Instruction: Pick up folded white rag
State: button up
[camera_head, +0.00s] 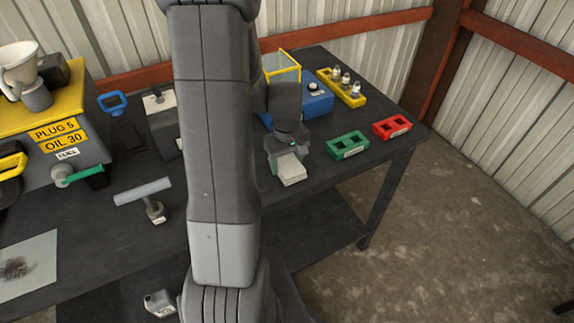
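A small folded white rag (291,170) shows on the dark workbench (225,232), right of my forearm. My gripper (287,150) is directly over its far end, pointing down. The near end of the rag sticks out toward the front, clear of the gripper. The fingers are dark and partly hidden by the wrist, so I cannot tell whether they are open or closed on the rag. A small green spot shows at the gripper's front.
Right of the gripper are a green tray (347,146) and a red tray (392,127). Behind stand a blue box (317,103) and a yellow rack (358,100) with several plugs. A T-handled tool (143,192) and a labelled grey box (72,165) are left.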

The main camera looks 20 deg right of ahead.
aim_at(287, 162)
jog(key=shift+c, duration=0.8)
jog(key=shift+r, duration=0.1)
notch_tip(287, 162, up, 10)
jog(key=shift+b, duration=0.3)
jog(key=o, duration=0.4)
jog(key=c, duration=0.3)
